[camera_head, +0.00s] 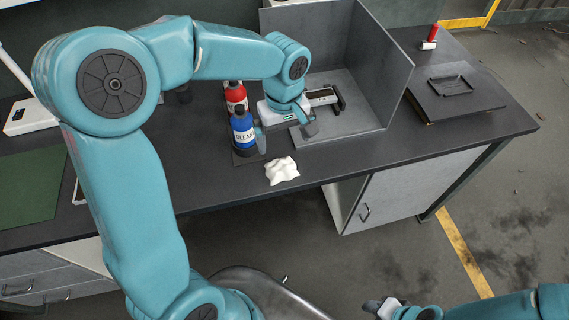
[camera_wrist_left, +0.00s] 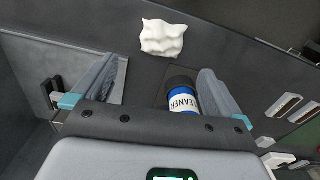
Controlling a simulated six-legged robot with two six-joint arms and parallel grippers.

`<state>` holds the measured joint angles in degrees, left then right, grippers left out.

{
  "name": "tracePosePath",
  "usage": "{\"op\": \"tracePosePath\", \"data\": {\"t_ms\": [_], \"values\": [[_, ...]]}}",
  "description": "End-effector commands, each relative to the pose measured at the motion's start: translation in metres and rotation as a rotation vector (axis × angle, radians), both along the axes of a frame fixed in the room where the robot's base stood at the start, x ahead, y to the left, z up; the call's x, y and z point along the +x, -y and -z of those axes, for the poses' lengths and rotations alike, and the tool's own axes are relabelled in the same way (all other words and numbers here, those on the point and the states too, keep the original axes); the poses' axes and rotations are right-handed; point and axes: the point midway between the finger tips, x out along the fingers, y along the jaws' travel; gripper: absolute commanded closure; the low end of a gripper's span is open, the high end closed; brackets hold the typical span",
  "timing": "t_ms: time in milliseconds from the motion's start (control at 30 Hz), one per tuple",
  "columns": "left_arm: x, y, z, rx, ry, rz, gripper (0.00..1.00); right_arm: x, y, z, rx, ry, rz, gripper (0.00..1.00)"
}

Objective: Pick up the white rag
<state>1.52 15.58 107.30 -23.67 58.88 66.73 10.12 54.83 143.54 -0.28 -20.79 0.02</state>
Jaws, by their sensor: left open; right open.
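The white rag (camera_head: 282,170) lies crumpled near the front edge of the dark workbench (camera_head: 200,190). It also shows at the top middle of the left wrist view (camera_wrist_left: 163,38), ahead of the fingertips. My left gripper (camera_head: 287,134) is open and empty above the bench, behind the rag and apart from it. Its two spread fingers also frame the left wrist view (camera_wrist_left: 158,76). My right gripper (camera_head: 382,307) is at the bottom of the head view, low and away from the bench, and holds nothing that I can see.
A blue cleaner bottle (camera_head: 243,127) stands close left of my left gripper, with a red bottle (camera_head: 236,98) behind it. A grey panelled booth (camera_head: 385,70) stands behind the gripper. A dark flat case (camera_head: 450,88) lies at right. The bench right of the rag is clear.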

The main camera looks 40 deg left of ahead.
Motion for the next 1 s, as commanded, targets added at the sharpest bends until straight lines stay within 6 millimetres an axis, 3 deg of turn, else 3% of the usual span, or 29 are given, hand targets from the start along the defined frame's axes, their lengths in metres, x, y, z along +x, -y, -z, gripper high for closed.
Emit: {"op": "tracePosePath", "data": {"t_ms": [200,467,700,1000], "values": [[-0.002,-0.001,0.046,-0.001,-0.004,0.0,0.0,0.0,0.0,-0.001,0.0,0.0,-0.001,0.57],[0.0,-0.002,0.068,-0.001,-0.003,0.001,0.0,0.0,0.0,-0.005,0.0,0.0,-0.001,0.57],[0.001,-0.004,0.106,-0.001,-0.003,0.001,0.0,0.0,0.0,-0.011,0.0,0.0,-0.001,0.57],[0.003,-0.004,0.113,-0.002,0.001,0.001,0.0,0.0,0.0,-0.011,0.0,0.0,-0.001,0.57]]}}
